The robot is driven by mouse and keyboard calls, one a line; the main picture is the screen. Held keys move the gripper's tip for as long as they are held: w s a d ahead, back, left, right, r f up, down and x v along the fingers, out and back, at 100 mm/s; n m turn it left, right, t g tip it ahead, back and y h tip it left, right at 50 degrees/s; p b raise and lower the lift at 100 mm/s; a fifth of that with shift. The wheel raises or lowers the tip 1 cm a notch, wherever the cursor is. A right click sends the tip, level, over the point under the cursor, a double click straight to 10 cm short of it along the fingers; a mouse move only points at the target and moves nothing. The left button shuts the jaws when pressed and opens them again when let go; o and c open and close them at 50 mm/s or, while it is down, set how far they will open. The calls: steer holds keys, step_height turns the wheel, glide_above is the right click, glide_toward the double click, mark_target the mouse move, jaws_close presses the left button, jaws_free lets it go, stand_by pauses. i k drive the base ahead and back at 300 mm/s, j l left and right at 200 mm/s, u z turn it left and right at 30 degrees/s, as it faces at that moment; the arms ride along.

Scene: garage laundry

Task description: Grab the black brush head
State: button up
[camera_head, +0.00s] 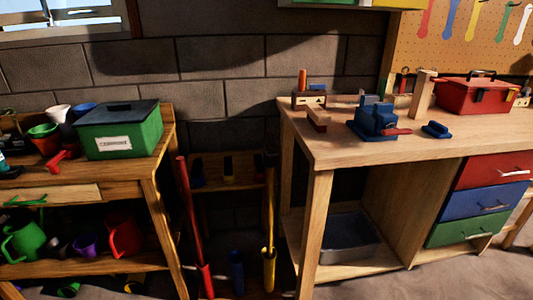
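I cannot clearly make out a black brush head. In the shadowed gap between the two benches, a red pole (184,205) and a yellow pole (269,210) stand upright. The top of the yellow pole looks dark. A low wooden rack (212,158) behind them holds several small dark items, too dim to name. A short blue cylinder (236,272) stands on the floor between the poles. My gripper is not in view.
The left bench holds a green box (118,130) and several pots, with watering cans on its lower shelf. The right workbench (340,145) carries a blue vise (376,120) and a red toolbox (472,95). Open floor (440,280) shows at the lower right.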

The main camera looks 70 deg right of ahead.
mark_target(271, 155)
steer(key=k+l+u, duration=0.2)
steer(key=k+l, duration=0.15)
steer(key=k+l+u, duration=0.15)
steer(key=k+l, duration=0.3)
steer(key=k+l+u, duration=0.2)
steer(key=k+l, duration=0.2)
steer(key=k+l+u, duration=0.15)
steer(key=k+l, duration=0.2)
steer(key=k+l+u, duration=0.2)
steer(key=k, duration=0.35)
steer(key=k+l+u, duration=0.2)
steer(key=k, duration=0.25)
